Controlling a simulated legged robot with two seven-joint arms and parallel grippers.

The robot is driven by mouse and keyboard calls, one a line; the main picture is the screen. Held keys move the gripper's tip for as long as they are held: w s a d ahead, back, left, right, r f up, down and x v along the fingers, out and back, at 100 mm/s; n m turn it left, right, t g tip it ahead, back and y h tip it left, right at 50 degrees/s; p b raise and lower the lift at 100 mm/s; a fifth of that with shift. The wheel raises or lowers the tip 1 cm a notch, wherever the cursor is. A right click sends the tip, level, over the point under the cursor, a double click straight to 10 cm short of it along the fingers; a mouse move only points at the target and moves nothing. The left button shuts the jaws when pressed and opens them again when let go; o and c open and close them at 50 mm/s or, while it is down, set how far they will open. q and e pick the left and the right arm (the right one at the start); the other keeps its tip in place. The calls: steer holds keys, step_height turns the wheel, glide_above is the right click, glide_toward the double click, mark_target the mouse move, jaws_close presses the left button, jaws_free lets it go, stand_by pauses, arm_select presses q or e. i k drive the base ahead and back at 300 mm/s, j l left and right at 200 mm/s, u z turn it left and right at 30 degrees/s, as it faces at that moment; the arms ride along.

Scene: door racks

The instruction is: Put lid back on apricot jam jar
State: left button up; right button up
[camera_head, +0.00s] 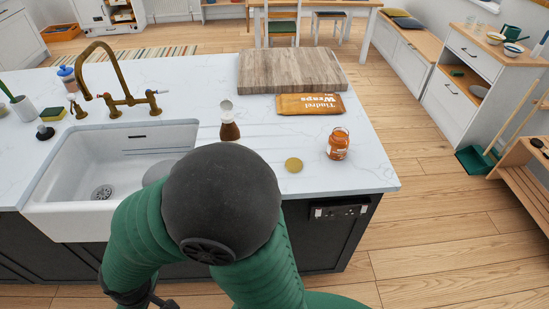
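The apricot jam jar (338,143) is a small glass jar with orange contents and an orange label. It stands upright and open on the white countertop, near its right front edge. A round gold lid (293,164) lies flat on the counter, to the left of the jar and nearer the front edge, apart from it. My green arm segments with a black rounded joint fill the bottom centre and cover part of the counter's front. A dark part of mine is cut off at the bottom left edge. I see no gripper fingers on either side.
A white sink (48,186) with a brass tap (128,101) is at left.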

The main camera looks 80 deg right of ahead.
mark_target(339, 142)
steer(key=z, duration=2.8)
